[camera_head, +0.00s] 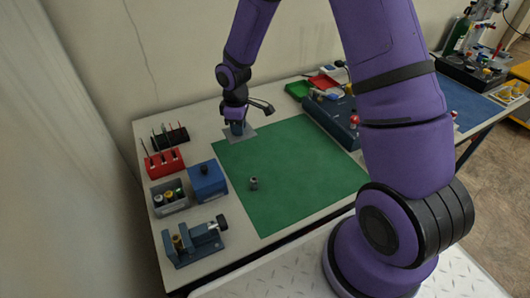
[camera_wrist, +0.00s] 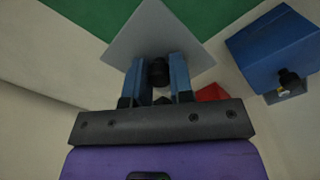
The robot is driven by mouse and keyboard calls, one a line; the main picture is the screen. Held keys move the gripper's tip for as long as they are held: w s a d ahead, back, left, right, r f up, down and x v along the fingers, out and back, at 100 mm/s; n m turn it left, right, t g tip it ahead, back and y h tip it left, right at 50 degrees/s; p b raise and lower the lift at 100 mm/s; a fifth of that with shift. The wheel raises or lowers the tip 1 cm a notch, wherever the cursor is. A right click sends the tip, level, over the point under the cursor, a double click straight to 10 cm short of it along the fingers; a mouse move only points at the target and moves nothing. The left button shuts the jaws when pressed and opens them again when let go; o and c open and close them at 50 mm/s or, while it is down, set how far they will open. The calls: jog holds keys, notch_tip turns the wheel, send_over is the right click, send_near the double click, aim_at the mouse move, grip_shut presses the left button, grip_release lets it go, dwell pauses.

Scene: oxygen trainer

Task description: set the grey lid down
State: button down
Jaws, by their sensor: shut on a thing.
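The grey lid (camera_head: 246,136) is a thin flat square plate near the far left corner of the green mat. It also shows in the wrist view (camera_wrist: 155,32), with a dark round knob (camera_wrist: 158,72) on it. My gripper (camera_head: 238,130) is over the lid, and its two blue fingers (camera_wrist: 160,75) are shut on the knob. In the head view the lid appears at or just above the table top; I cannot tell whether it touches.
The green mat (camera_head: 290,178) holds a small grey cylinder (camera_head: 254,184). A blue box (camera_head: 207,181) with a dark knob, a red rack (camera_head: 164,163), a grey bin (camera_head: 168,204) and a blue vise (camera_head: 192,243) stand left. A blue unit (camera_head: 330,120) stands at the mat's far right.

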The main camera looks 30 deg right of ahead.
aim_at(241, 152)
notch_tip(241, 152, down, 8)
jog(key=shift+f, duration=0.1)
dwell(0.4)
jog(key=c, duration=1)
grip_release()
jog(key=shift+f, duration=0.1)
